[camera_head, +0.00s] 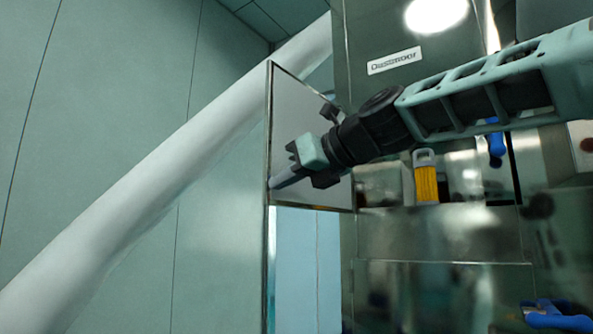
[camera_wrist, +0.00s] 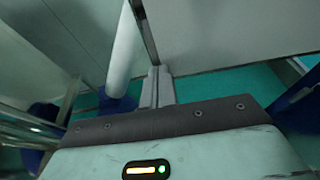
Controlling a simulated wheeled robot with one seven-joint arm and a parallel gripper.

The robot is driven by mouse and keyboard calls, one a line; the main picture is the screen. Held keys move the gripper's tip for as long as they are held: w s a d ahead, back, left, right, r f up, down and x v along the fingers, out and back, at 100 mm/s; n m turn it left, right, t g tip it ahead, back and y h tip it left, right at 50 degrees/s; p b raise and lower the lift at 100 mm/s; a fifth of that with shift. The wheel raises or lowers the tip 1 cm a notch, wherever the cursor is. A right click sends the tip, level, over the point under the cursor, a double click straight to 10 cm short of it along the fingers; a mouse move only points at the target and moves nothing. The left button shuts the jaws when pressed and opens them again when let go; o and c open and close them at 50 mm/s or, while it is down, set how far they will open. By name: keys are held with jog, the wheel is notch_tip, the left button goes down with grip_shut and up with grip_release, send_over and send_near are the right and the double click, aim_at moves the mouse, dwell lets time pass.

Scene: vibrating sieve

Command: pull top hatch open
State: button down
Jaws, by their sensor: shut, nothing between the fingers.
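The top hatch (camera_head: 300,115) is a grey rectangular panel with a metal rim. It stands swung out from the steel cabinet, with its free edge at the left. My gripper (camera_head: 273,186) is shut and empty, in front of the hatch's visible face. Its fingertips are by the lower part of the free edge. In the wrist view the shut fingers (camera_wrist: 157,80) point at the corner of the hatch panel (camera_wrist: 235,30). I cannot tell whether they touch it. My arm hides part of the hatch's right side and the opening behind it.
The steel cabinet (camera_head: 440,235) carries a white label (camera_head: 394,60). A yellow part with a grey handle (camera_head: 426,180) and blue handles (camera_head: 556,316) show on the right. A thick white pipe (camera_head: 150,170) slants behind the hatch. Open space lies left of the hatch.

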aim_at(264, 178)
dwell(0.3)
jog(key=w+a+p, duration=0.2)
jog(key=a+p, duration=0.1)
jog(key=w+a+p, duration=0.2)
jog(key=shift+r, duration=0.25)
jog(key=shift+w+a+f, duration=0.25)
jog(key=shift+w+a, duration=0.05)
jog(key=shift+a, duration=0.05)
